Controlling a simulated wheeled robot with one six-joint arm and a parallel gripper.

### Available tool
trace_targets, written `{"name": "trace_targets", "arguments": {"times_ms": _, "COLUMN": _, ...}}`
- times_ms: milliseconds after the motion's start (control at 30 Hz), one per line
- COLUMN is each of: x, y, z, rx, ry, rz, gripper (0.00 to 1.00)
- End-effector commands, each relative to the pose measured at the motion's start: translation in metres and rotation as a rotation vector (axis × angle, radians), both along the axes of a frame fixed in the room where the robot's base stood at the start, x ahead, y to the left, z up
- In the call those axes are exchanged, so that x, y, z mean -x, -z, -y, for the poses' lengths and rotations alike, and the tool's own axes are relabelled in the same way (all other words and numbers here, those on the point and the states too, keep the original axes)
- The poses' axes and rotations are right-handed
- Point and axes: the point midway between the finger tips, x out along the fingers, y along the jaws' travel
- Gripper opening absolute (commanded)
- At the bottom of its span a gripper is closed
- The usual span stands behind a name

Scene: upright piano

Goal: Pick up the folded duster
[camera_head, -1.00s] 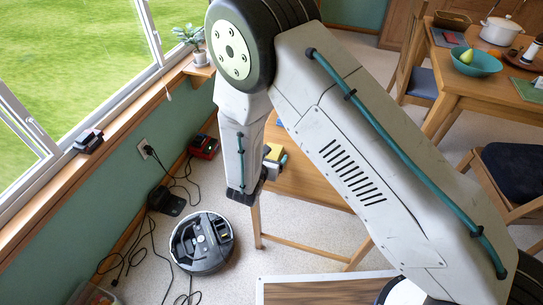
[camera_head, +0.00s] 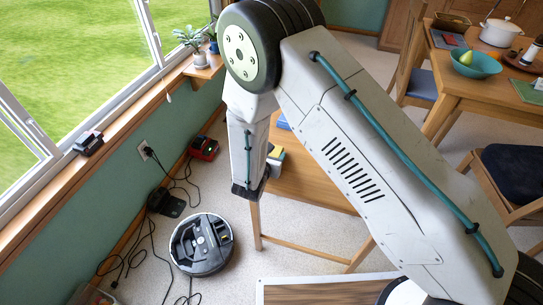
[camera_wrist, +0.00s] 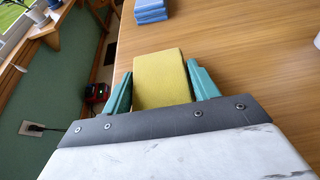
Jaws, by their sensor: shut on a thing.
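The folded duster (camera_wrist: 160,78) is a flat yellow block in the wrist view, over the near left edge of a wooden table (camera_wrist: 240,60). My gripper (camera_wrist: 161,88) has its two teal fingers against the left and right sides of the duster and is shut on it. In the head view a bit of the yellow duster (camera_head: 277,152) shows just right of my forearm, and the fingers are mostly hidden. I cannot tell whether the duster touches the tabletop.
A stack of blue folded pieces (camera_wrist: 150,10) lies farther back on the table. A robot vacuum (camera_head: 202,244) and cables lie on the floor. A windowsill (camera_head: 60,165) runs along the left. A dining table (camera_head: 460,95) stands at the right.

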Motion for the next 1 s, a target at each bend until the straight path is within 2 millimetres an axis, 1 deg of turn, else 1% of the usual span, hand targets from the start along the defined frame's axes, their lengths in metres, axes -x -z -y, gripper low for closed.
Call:
{"name": "trace_targets", "arguments": {"times_ms": 167, "x": 0.000, "y": -0.016, "z": 0.000, "rx": -0.001, "ry": 0.000, "rz": 0.003, "gripper": 0.34}}
{"name": "trace_targets", "arguments": {"times_ms": 300, "x": 0.000, "y": -0.036, "z": 0.000, "rx": -0.003, "ry": -0.001, "rz": 0.003, "gripper": 0.34}}
{"name": "trace_targets", "arguments": {"times_ms": 367, "x": 0.015, "y": -0.033, "z": 0.003, "rx": 0.003, "ry": -0.004, "rz": -0.002, "gripper": 0.34}}
{"name": "trace_targets", "arguments": {"times_ms": 467, "x": 0.037, "y": -0.036, "z": 0.010, "rx": 0.003, "ry": -0.004, "rz": -0.002, "gripper": 0.34}}
{"name": "trace_targets", "arguments": {"times_ms": 700, "x": 0.098, "y": -0.041, "z": 0.027, "rx": 0.003, "ry": -0.005, "rz": -0.002, "gripper": 0.34}}
{"name": "trace_targets", "arguments": {"times_ms": 800, "x": 0.120, "y": -0.043, "z": 0.033, "rx": 0.003, "ry": -0.004, "rz": -0.002, "gripper": 0.34}}
{"name": "trace_targets", "arguments": {"times_ms": 900, "x": 0.136, "y": -0.045, "z": 0.038, "rx": 0.002, "ry": -0.004, "rz": -0.001, "gripper": 0.34}}
{"name": "trace_targets", "arguments": {"times_ms": 1000, "x": 0.146, "y": -0.046, "z": 0.041, "rx": 0.001, "ry": -0.002, "rz": -0.001, "gripper": 0.34}}
